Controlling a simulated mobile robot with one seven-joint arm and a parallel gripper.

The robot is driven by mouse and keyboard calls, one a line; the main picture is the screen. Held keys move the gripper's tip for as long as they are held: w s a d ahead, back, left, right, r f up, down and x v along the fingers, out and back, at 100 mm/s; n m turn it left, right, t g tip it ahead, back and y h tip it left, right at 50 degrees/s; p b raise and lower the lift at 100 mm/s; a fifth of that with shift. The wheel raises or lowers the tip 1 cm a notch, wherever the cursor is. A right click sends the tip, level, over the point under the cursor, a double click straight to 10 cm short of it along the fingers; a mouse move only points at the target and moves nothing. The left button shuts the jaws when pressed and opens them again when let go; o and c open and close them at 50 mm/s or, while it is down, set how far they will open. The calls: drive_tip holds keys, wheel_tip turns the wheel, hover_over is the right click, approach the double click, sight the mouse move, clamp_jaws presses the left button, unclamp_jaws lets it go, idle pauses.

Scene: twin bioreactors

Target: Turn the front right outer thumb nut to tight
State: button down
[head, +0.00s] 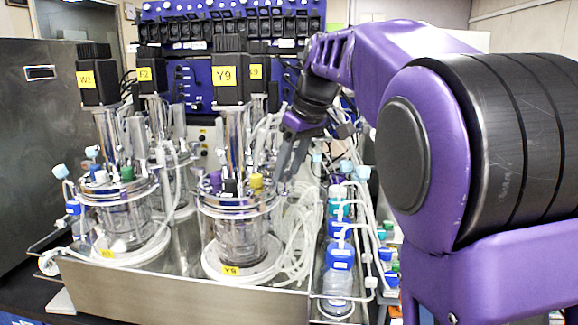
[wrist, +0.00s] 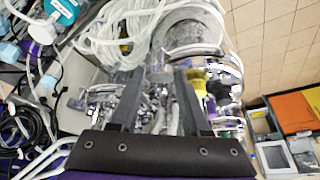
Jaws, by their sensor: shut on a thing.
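The front right vessel, labelled Y9, has a round metal head plate (head: 238,207) with purple, black and yellow caps on it. My gripper (head: 281,176) reaches down from the upper right, its fingertips at the right outer edge of this head plate. In the wrist view my gripper (wrist: 158,74) has its two dark fingers a short way apart, closed on a small metal part at the plate's edge. This is where the outer thumb nut sits. The nut is mostly hidden between the fingertips and too small to make out, so its turn cannot be read.
The front left vessel (head: 123,215) stands beside it, with more vessels behind. Tall black-topped motors (head: 230,70) rise above the plates. Coiled clear tubing (head: 290,240) lies right of the Y9 vessel. A row of blue-labelled bottles (head: 340,257) stands further right.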

drive_tip(key=m+h, duration=0.1)
drive_tip(key=m, duration=0.1)
drive_tip(key=m+t, duration=0.1)
drive_tip(key=m, duration=0.2)
drive_tip(key=shift+s+a+h, duration=0.15)
drive_tip(key=shift+a+h, duration=0.05)
drive_tip(key=shift+h, duration=0.2)
drive_tip(key=m, duration=0.2)
drive_tip(key=m+h, duration=0.2)
drive_tip(key=m, duration=0.1)
drive_tip(key=shift+a+m, duration=0.25)
drive_tip(key=shift+m, duration=0.05)
drive_tip(key=shift+c, duration=1.8)
unclamp_jaws()
drive_tip(key=shift+r, duration=0.1)
drive_tip(key=v, duration=1.7)
drive_tip(key=shift+a, duration=0.2)
drive_tip(key=shift+r, duration=0.15)
